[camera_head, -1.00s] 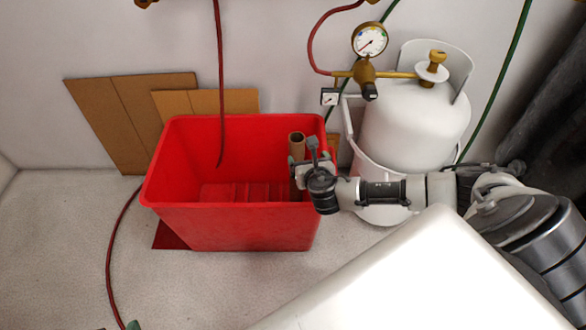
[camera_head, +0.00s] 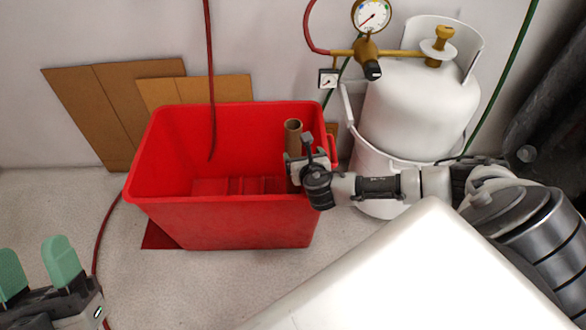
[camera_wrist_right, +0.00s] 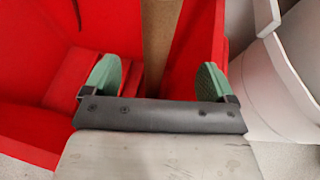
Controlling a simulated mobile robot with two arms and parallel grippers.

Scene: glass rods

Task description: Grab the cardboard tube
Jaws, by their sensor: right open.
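The brown cardboard tube (camera_head: 293,136) stands upright inside the red bin (camera_head: 222,220), near its right end. My right gripper (camera_head: 299,168) is at the bin's right side, by the tube, and hides its lower part. In the right wrist view, the green fingertips of my right gripper (camera_wrist_right: 157,78) are wide apart. The tube (camera_wrist_right: 161,42) shows between and beyond them, with a gap on each side. My left gripper (camera_head: 37,268) is at the lower left of the head view, its green fingers apart and nothing between them.
A white gas cylinder (camera_head: 415,115) with a gauge (camera_head: 372,16) stands right of the bin, close to my right arm. Flat cardboard sheets (camera_head: 120,105) lean on the wall behind. A dark red hose (camera_head: 209,80) hangs into the bin. The floor at left is mostly clear.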

